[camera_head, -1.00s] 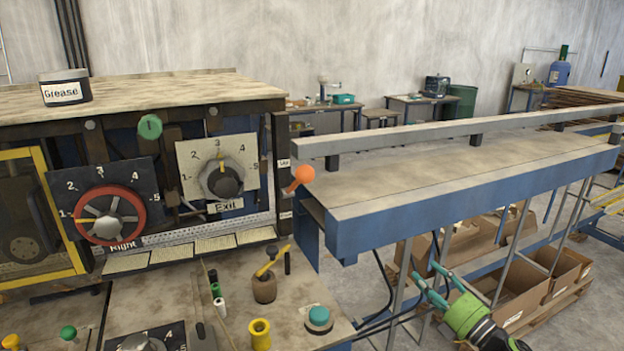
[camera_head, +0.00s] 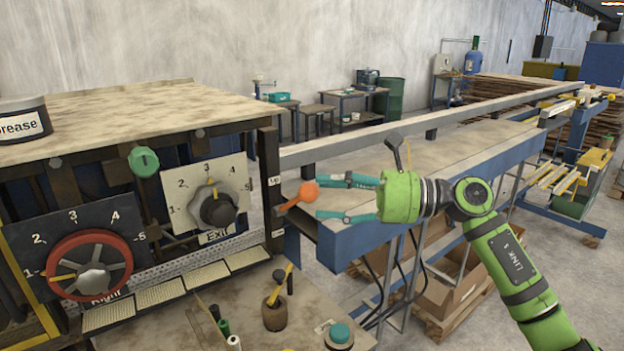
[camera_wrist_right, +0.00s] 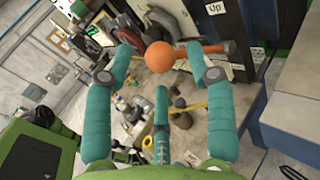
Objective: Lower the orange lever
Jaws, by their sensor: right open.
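The orange lever (camera_head: 308,192) sticks out from the right side of the machine, its round knob at the end of a short orange arm. In the right wrist view the orange knob (camera_wrist_right: 159,55) lies ahead of the fingertips, and its arm runs right toward an "Up" label. My right gripper (camera_head: 318,198) comes in from the right, open, with its teal fingers on either side of the space by the knob. In the right wrist view the open gripper (camera_wrist_right: 165,62) frames the knob; I cannot tell whether it touches. My left gripper is not in view.
A blue-framed table (camera_head: 360,235) with a long rail (camera_head: 420,128) stands under and behind my right arm. The Exit dial (camera_head: 218,208) is left of the lever. A teal button (camera_head: 339,335) and a brush pot (camera_head: 275,314) sit on the front panel below.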

